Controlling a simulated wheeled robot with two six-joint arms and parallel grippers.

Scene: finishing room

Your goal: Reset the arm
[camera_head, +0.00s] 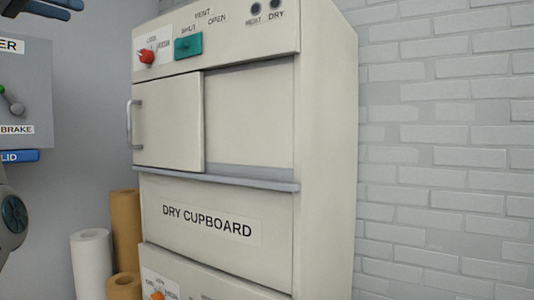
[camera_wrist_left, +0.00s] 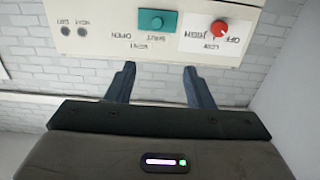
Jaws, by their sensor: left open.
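My left gripper (camera_head: 48,9) shows at the top left corner of the head view, partly cut off by the edge. In the left wrist view the left gripper (camera_wrist_left: 159,88) is open, its two dark blue fingers apart with nothing between them. The fingers point toward the cupboard's control panel (camera_wrist_left: 115,48), which appears upside down there. In the head view the gripper is left of the panel and apart from it. Part of my left arm (camera_head: 12,215) shows at the left edge. My right gripper is in neither view.
The dry cupboard (camera_head: 325,150) carries a red knob (camera_head: 147,57), a teal vent slider (camera_head: 188,46) and a handled sliding door (camera_head: 168,122). A grey box with a brake label (camera_head: 25,75) is at left. Several rolls (camera_head: 92,265) stand below. A brick wall is at right.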

